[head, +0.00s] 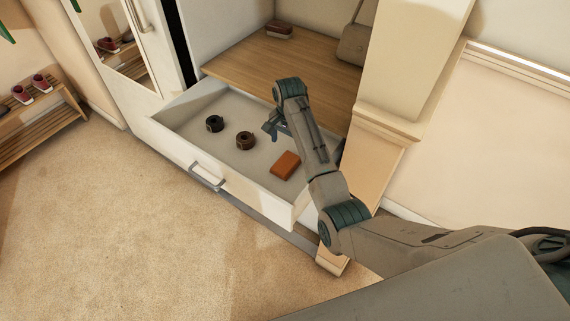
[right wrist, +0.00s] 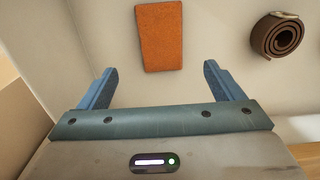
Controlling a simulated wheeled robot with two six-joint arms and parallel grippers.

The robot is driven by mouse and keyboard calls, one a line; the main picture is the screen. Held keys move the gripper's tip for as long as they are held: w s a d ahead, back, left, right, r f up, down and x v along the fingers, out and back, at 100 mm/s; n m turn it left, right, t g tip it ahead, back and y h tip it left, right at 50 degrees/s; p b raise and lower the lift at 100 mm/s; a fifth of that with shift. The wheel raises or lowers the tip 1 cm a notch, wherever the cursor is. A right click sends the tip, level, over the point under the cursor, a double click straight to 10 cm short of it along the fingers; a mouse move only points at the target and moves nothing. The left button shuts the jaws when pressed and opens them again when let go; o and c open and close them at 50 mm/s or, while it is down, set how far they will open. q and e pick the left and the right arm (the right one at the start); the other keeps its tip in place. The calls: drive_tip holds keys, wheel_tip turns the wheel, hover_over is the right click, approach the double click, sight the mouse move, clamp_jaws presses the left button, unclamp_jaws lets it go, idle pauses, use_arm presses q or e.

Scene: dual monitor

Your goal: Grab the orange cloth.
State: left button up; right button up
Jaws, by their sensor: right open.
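The orange cloth (head: 285,166) is a small folded rectangle lying flat in the open white drawer, near its right end. In the right wrist view the cloth (right wrist: 160,36) lies beyond my fingertips, roughly centred between them. My right gripper (head: 270,130) hangs over the drawer, behind the cloth in the head view. Its two blue fingers (right wrist: 157,82) are spread wide with nothing between them. My left gripper is not in view.
A brown rolled belt (head: 245,140) and a dark rolled belt (head: 214,123) lie in the drawer (head: 176,150) left of the cloth. The brown belt also shows in the right wrist view (right wrist: 277,36). A wooden shelf (head: 290,62) is behind the drawer. A cream post (head: 412,70) stands right.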

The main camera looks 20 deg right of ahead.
sight(288, 160)
wheel_tip(288, 160, down, 2)
drive_tip(key=shift+s+f, duration=0.15)
drive_tip(key=shift+f, duration=0.7)
drive_tip(key=f, duration=0.3)
drive_tip(key=shift+w+f, duration=0.2)
drive_tip(key=shift+f, duration=0.7)
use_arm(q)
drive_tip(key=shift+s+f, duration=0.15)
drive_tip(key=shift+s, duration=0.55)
